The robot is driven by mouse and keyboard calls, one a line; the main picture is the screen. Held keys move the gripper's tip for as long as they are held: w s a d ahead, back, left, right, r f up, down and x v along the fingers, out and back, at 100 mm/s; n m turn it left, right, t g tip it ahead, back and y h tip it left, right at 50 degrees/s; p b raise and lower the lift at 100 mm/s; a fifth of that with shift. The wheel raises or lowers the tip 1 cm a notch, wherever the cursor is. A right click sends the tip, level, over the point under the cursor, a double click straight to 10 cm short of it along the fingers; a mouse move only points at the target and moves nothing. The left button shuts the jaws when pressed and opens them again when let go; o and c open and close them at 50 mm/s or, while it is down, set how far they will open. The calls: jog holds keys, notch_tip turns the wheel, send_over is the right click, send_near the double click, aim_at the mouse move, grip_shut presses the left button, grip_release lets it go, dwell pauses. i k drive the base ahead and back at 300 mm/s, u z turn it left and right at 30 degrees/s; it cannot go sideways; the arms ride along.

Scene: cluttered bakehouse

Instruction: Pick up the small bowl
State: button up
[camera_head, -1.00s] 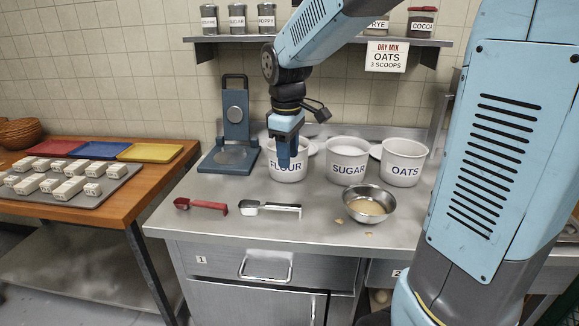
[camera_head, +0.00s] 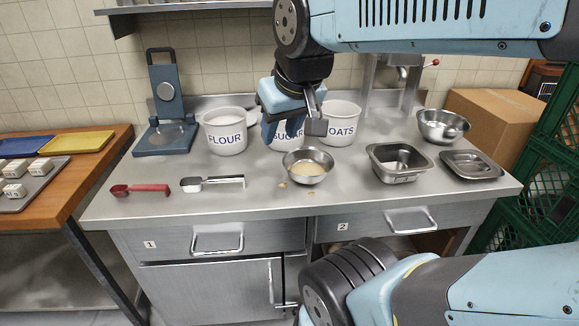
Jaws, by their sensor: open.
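The small bowl (camera_head: 308,169) is steel and holds some pale oat-like contents. It stands upright on the steel counter (camera_head: 250,208), in front of the SUGAR tub (camera_head: 284,139). A few crumbs lie on the counter by its front. My gripper (camera_head: 296,133) is open and empty, above and just behind the bowl, with its fingers in front of the SUGAR tub. It looks apart from the bowl, though the exact gap is hard to judge. A second, larger steel bowl (camera_head: 443,125) stands at the back right.
The FLOUR tub (camera_head: 225,138) and OATS tub (camera_head: 341,131) flank the SUGAR tub. A blue scale (camera_head: 166,130) stands left. A red scoop (camera_head: 140,190) and a steel scoop (camera_head: 212,182) lie at front left.

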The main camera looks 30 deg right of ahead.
aim_at(306, 165)
jog(key=u, duration=0.3)
jog(key=k, duration=1.15)
jog(key=z, duration=0.55)
jog(key=i, duration=1)
jog(key=u, duration=0.1)
